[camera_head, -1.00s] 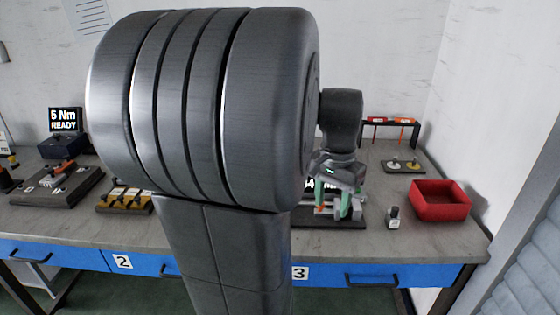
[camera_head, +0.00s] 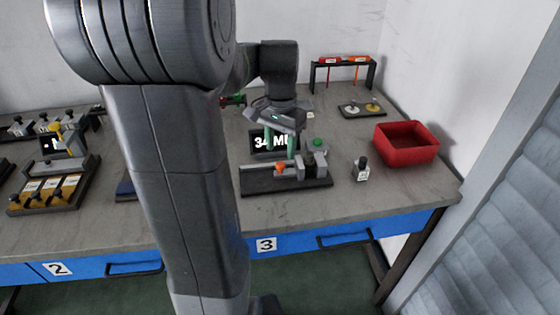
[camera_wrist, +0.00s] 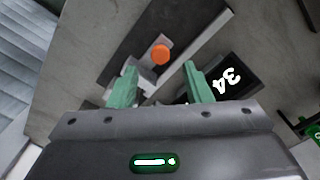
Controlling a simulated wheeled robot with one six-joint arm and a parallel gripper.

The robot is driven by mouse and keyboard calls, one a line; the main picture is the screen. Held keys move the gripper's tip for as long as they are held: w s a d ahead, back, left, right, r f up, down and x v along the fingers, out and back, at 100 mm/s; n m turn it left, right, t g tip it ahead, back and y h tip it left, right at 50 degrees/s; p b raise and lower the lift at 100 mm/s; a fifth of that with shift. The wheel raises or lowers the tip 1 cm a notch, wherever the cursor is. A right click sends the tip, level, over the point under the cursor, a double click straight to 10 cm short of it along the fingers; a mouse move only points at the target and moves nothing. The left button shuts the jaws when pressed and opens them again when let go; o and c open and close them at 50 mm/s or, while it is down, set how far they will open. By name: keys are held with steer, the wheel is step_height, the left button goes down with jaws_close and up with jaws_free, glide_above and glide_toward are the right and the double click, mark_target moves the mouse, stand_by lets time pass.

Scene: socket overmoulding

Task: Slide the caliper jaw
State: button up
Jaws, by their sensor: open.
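The caliper fixture (camera_head: 317,184) is a dark base with a grey rail and grey jaw blocks, on the bench in the head view. An orange knob (camera_head: 280,168) sits on the rail; it also shows in the wrist view (camera_wrist: 160,54), just beyond the fingertips. A dark display (camera_head: 258,143) behind the rail reads about 34; it shows tilted in the wrist view (camera_wrist: 233,80). My gripper (camera_head: 281,150) points down above the fixture with its green fingers apart. In the wrist view, my gripper (camera_wrist: 163,80) is open, with a grey block between and below the fingers. Contact cannot be told.
A small bottle (camera_head: 361,168) and a red bin (camera_head: 405,152) stand right of the fixture. A black rack with red-orange tools (camera_head: 343,70) and a tray with two discs (camera_head: 361,109) are behind. My arm hides the middle bench.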

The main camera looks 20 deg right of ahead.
mark_target(280, 164)
step_height(280, 164, down, 5)
steer(key=shift+r+b, duration=0.1)
steer(key=shift+b, duration=0.2)
jaws_close()
